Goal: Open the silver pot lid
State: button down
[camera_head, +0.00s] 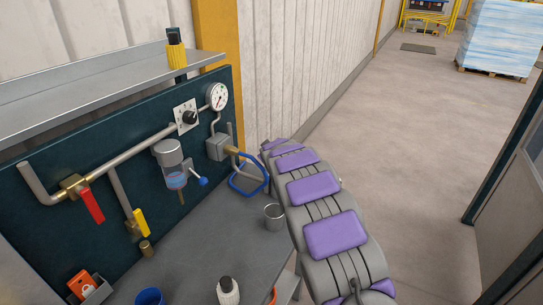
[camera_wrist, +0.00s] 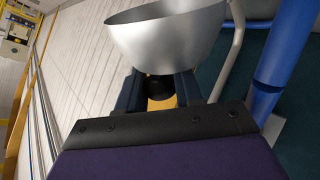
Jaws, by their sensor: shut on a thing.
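In the wrist view, my gripper (camera_wrist: 164,92) is shut on a dark knob-like part (camera_wrist: 160,88) below a smooth silver bowl-shaped piece (camera_wrist: 165,38), which looks like the silver pot lid. Its wide rim points away from the jaws, and its top edge is cut off by the frame. In the head view, a small silver cup-shaped thing (camera_head: 274,217) shows at the bench's right edge, beside my arm. I cannot tell whether it is the same piece. My gripper is hidden behind my arm in the head view.
The grey bench (camera_head: 215,240) holds a white bottle (camera_head: 228,291), a blue cup (camera_head: 149,297) and an orange-and-grey item (camera_head: 88,287). The dark panel (camera_head: 60,165) carries pipes, a gauge (camera_head: 217,97) and a blue hose (camera_head: 248,188). A blue pipe (camera_wrist: 285,50) is close in the wrist view. Open floor (camera_head: 420,130) lies right.

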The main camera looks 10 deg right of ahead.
dwell(0.4)
jog(key=c, duration=0.8)
grip_release()
jog(key=shift+p+v, duration=1.75)
jog(key=shift+v, duration=6.8)
jog(key=shift+o, duration=0.2)
jog(key=shift+a, duration=0.1)
